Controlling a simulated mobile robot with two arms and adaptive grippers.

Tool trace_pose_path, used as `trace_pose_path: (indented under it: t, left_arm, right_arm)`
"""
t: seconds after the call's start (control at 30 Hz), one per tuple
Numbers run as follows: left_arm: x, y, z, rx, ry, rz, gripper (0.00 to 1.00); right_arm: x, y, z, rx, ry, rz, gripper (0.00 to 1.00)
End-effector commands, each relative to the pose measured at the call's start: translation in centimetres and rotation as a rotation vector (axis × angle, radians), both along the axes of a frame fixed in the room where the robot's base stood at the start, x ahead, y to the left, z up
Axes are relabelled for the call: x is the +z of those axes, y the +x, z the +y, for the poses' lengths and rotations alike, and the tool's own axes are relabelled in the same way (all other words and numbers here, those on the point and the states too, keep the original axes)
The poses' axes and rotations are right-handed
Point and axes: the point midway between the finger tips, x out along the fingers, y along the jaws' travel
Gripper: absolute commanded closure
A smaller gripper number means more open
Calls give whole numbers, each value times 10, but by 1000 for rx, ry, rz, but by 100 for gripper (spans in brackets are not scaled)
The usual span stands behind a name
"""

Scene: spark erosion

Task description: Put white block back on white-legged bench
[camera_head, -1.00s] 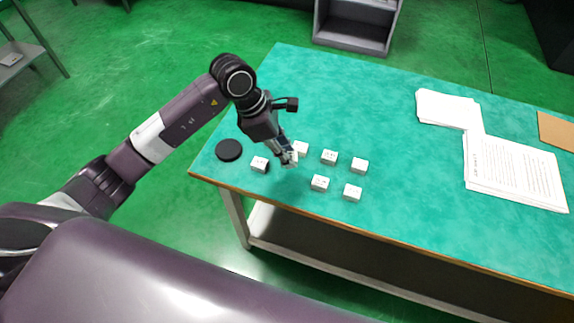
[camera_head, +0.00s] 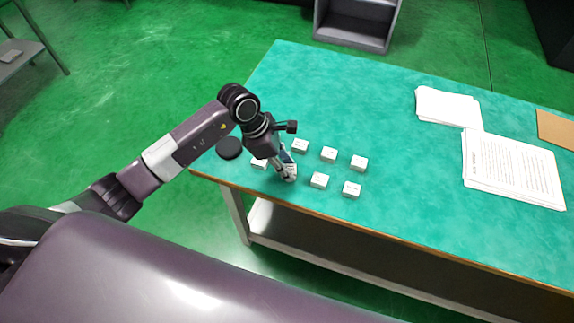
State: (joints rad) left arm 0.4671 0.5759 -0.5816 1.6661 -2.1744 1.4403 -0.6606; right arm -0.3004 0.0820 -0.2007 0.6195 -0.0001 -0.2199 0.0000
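The white-legged bench (camera_head: 400,130) has a green top with a brown edge. My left gripper (camera_head: 290,177) points down over its near left part, in a gap in the near row of white blocks. A small white piece shows at its fingertips and looks like a white block held there, mostly hidden by the fingers. Around it sit a block (camera_head: 259,163) partly hidden at left, blocks to the right (camera_head: 319,180) and (camera_head: 352,189), and a far row (camera_head: 300,146), (camera_head: 329,154), (camera_head: 359,163). Whether the held piece touches the bench is unclear. My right gripper is not in view.
A black disc (camera_head: 229,148) lies at the bench's left edge. Paper stacks (camera_head: 448,107) and (camera_head: 513,168) and a brown sheet (camera_head: 556,130) lie at right. The bench's far middle is clear. A grey open cabinet (camera_head: 352,30) stands behind on the green floor.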

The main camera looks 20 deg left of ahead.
Motion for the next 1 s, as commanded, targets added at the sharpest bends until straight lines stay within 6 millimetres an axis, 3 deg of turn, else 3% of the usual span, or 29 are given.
trace_pose_path:
  t: [0.1, 0.47, 1.0]
  left_arm:
    - [0, 0, 0, 0, 0, 0, 58]
    - [5, 0, 1, 0, 0, -1, 58]
    - [98, -13, 38, 0, 1, -3, 58]
  right_arm:
    - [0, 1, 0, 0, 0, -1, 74]
    - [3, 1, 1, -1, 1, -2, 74]
    - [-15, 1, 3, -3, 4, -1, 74]
